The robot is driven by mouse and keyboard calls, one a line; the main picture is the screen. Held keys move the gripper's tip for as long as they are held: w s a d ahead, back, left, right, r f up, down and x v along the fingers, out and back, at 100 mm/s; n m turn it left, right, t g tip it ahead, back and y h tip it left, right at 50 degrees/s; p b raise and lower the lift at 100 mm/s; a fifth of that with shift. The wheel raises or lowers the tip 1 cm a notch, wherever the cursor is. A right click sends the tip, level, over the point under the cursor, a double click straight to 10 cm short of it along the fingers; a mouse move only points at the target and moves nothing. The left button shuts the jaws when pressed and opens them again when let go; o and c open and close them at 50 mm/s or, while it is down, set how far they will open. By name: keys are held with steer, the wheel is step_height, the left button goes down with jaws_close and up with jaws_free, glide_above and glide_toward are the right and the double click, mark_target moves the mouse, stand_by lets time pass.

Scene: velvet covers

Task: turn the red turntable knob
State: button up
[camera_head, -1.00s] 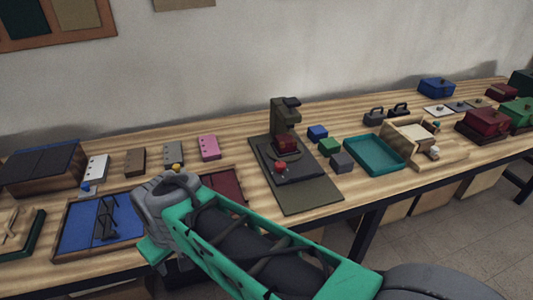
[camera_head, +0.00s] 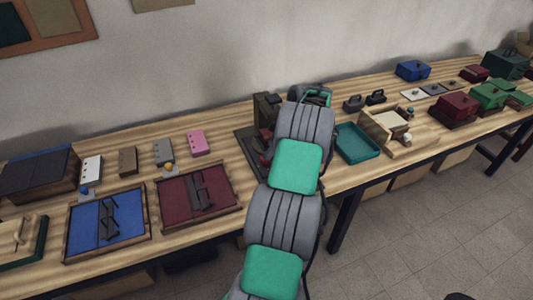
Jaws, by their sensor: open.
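The dark machine (camera_head: 266,108) stands on a dark base plate (camera_head: 246,145) at the middle of the table. Only a sliver of its dark red part (camera_head: 264,139) shows beside my arm.
Left of the arm lie a dark red tray (camera_head: 222,206) and a blue tray (camera_head: 84,222). A teal tray (camera_head: 357,154) and a wooden box (camera_head: 378,124) lie to the right, close to the arm.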

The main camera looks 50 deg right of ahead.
steer(key=x, duration=0.4)
steer(key=shift+f+p, duration=0.25)
steer(key=shift+p, duration=0.1)
steer(key=shift+c, duration=0.5)
jaws_close()
